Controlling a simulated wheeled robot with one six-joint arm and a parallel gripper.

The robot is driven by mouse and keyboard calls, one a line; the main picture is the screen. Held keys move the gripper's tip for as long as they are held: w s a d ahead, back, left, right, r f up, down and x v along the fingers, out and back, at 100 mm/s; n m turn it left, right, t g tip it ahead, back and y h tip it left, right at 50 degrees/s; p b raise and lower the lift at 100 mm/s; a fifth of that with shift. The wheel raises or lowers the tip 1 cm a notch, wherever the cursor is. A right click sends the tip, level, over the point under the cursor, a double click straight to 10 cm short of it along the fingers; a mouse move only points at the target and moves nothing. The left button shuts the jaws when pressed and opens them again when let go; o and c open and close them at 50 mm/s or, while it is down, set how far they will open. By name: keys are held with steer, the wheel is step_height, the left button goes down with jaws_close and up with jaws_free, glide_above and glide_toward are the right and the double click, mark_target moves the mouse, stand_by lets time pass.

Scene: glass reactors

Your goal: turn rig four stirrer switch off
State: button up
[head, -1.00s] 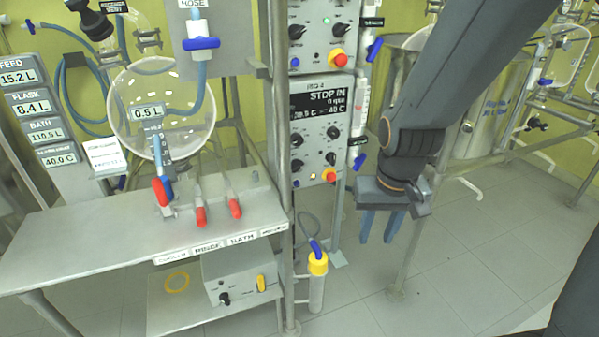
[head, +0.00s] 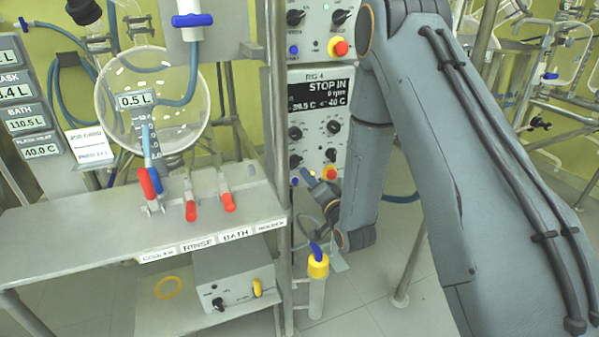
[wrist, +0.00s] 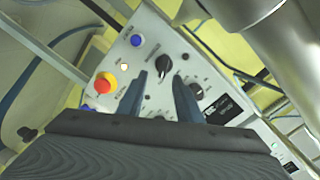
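The rig 4 control panel (head: 318,145) stands upright in the middle of the head view. Its screen (head: 316,93) reads "STOP IN". Below the screen are several black knobs and a red stop button on yellow (head: 330,173). My gripper (head: 316,180) is at the panel's lower part, partly hidden by my arm. In the wrist view my gripper (wrist: 160,85) is open and empty, its two fingers pointing at the panel face. A black knob (wrist: 163,64) shows between and just beyond the fingertips. Labels are too small to read, so I cannot tell which knob is the stirrer switch.
The red stop button (wrist: 104,83) is left of the fingers in the wrist view, with a blue button (wrist: 137,40) above. A metal post (head: 277,130) and a shelf with red-handled valves (head: 228,202) stand left of the panel.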

mark_target(298, 165)
steer(key=shift+t, duration=0.3)
steer(key=x, duration=0.7)
steer(key=shift+w+a, duration=0.3)
steer(key=shift+a, duration=0.05)
jaws_close()
